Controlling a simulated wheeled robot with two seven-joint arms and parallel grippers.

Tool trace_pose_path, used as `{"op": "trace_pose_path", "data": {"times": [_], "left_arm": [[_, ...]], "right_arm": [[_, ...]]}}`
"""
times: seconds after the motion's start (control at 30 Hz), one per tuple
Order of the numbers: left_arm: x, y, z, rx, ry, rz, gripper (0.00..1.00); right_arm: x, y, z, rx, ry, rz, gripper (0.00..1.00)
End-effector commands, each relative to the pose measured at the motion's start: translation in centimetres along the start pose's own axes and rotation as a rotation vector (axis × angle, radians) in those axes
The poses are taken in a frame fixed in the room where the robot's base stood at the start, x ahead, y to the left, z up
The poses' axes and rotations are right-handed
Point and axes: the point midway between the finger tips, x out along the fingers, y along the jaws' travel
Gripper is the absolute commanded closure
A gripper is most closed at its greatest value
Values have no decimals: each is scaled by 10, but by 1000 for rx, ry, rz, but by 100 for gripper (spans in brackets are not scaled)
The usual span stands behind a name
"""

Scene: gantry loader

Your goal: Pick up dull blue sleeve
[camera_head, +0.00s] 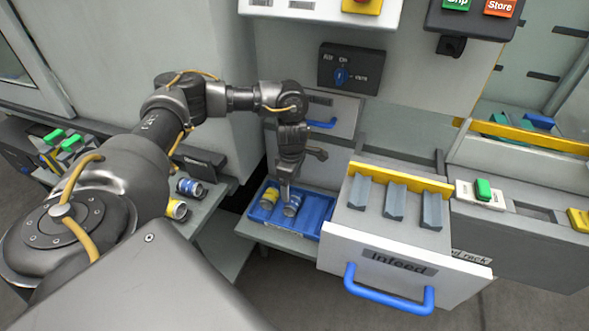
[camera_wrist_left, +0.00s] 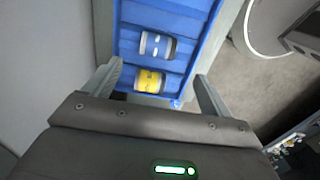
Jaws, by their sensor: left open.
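The dull blue sleeve (camera_head: 292,206) lies in a blue tray (camera_head: 318,213) in the head view, to the right of a yellow sleeve (camera_head: 269,198). My left gripper (camera_head: 287,186) points down over the tray and hides part of the blue sleeve. In the left wrist view the blue sleeve (camera_wrist_left: 157,45) shows with a pale end, beyond the yellow sleeve (camera_wrist_left: 149,80). My left gripper (camera_wrist_left: 156,74) is open there, its fingers apart on either side of the tray, with nothing held. My right gripper is not seen.
An open Infeed drawer (camera_head: 393,261) with grey blocks stands right of the tray. Another blue-banded sleeve (camera_head: 190,187) and a yellow one (camera_head: 177,209) sit on a ledge at left. A closed drawer with a blue handle (camera_head: 322,124) is behind my gripper.

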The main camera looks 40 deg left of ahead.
Motion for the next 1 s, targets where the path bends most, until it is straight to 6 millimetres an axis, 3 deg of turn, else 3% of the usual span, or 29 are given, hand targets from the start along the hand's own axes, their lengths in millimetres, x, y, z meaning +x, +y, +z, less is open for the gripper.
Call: {"op": "trace_pose_path", "data": {"times": [0.3, 0.67, 1.0], "left_arm": [[42, 0, 0, 0, 2, -3, 16], [60, 1, 0, -1, 1, -2, 16], [104, 5, -2, -2, 1, -1, 16]], "right_arm": [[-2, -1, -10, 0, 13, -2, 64], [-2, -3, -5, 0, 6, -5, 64], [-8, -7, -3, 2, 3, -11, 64]]}}
